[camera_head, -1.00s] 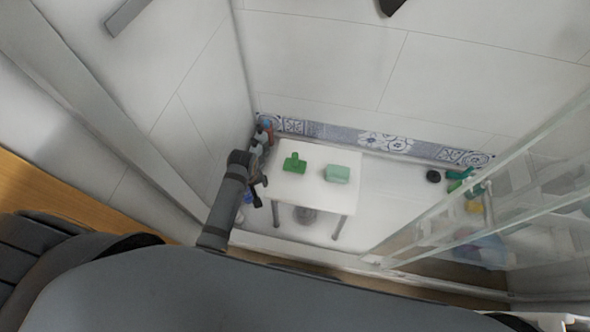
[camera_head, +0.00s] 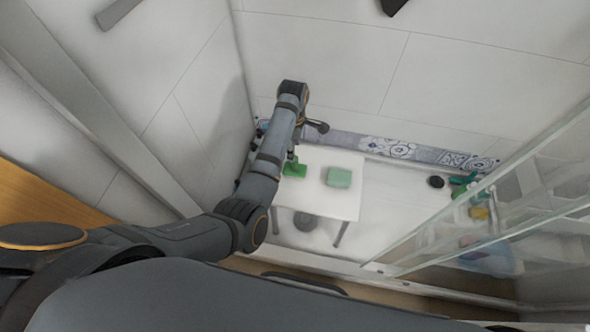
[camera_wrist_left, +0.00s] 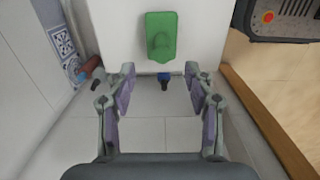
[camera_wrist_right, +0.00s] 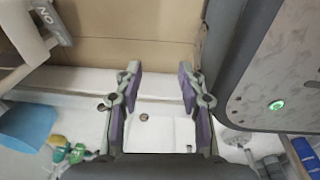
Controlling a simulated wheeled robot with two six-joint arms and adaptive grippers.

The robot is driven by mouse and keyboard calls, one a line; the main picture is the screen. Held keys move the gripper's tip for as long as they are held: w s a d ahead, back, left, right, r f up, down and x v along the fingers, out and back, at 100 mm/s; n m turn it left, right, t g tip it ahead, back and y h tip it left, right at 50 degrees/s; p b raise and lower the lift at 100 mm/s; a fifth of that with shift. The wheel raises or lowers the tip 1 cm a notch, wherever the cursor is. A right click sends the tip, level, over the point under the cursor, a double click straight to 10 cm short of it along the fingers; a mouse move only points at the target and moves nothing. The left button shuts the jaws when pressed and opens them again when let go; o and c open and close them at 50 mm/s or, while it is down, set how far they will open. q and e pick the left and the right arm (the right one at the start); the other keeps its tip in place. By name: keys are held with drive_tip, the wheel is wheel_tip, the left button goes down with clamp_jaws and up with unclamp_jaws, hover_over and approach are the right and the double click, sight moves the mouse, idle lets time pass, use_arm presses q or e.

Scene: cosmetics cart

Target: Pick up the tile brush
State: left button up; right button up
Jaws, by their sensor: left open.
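The green tile brush (camera_head: 294,170) lies on the white table (camera_head: 330,206), near its left side in the head view, partly covered by my left arm. My left gripper (camera_wrist_left: 160,72) is open and empty, apart from the brush. My right gripper (camera_wrist_right: 159,70) is open and empty, away from the table over the floor edge.
A mint-green block (camera_head: 338,177) sits right of the brush. Bottles stand along the wall left of the table, partly hidden by my arm. A glass panel (camera_head: 480,215) is at the right. A round black object (camera_head: 436,181) lies on the floor.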

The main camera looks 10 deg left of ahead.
sight(295, 166)
use_arm(q)
drive_tip(key=f, duration=0.3)
drive_tip(key=f+b, duration=0.1)
drive_tip(key=f, duration=0.3)
drive_tip(key=shift+s+d, duration=0.1)
drive_tip(key=shift+d, duration=0.1)
drive_tip(key=shift+r, duration=0.1)
clamp_jaws()
